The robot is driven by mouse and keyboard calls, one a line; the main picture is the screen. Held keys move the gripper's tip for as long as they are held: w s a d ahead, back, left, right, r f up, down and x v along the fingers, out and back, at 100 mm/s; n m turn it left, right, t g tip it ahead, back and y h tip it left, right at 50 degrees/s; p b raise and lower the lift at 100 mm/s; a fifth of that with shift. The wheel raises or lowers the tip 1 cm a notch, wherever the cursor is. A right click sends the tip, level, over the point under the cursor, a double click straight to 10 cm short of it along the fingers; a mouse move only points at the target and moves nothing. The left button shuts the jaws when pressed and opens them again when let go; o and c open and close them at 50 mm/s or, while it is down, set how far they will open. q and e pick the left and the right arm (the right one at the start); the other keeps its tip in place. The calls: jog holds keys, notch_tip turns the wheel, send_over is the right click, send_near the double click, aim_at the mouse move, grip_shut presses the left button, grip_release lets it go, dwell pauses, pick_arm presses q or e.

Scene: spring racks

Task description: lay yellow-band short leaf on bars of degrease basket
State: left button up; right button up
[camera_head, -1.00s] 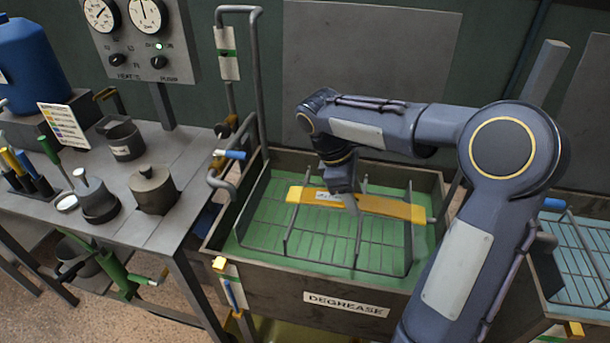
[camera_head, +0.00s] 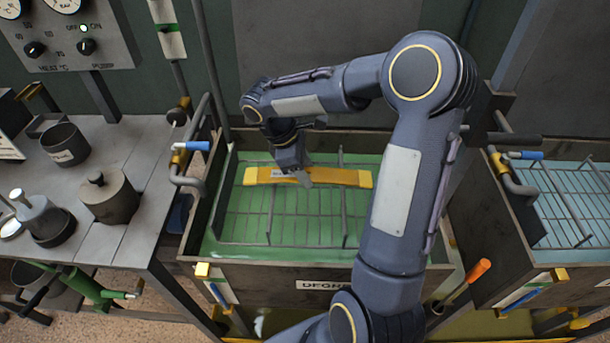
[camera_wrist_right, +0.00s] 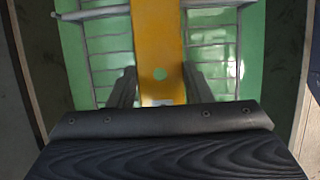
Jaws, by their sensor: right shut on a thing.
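The yellow-band short leaf (camera_head: 345,177) is a long flat strip, mostly yellow, with a pale label near the gripper. It lies level, left to right, across the back part of the wire degrease basket (camera_head: 250,216). Whether it touches the bars or is just above them I cannot tell. My right gripper (camera_head: 300,178) is shut on the leaf, left of its middle. In the right wrist view the leaf (camera_wrist_right: 157,38) runs between the two fingers (camera_wrist_right: 160,88), with a round hole in it. My left gripper is not in view.
The basket sits in the green degrease tank (camera_head: 225,268), with metal walls and a front label partly hidden by my arm. A bench (camera_head: 120,225) with pots and a lidded can (camera_head: 108,200) is at the left.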

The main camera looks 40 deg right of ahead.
jog(key=shift+f, duration=1.25)
jog(key=shift+f, duration=0.1)
jog(key=shift+f, duration=0.35)
jog(key=shift+f+b, duration=0.1)
jog(key=shift+b, duration=0.25)
jog(key=o, duration=1.3)
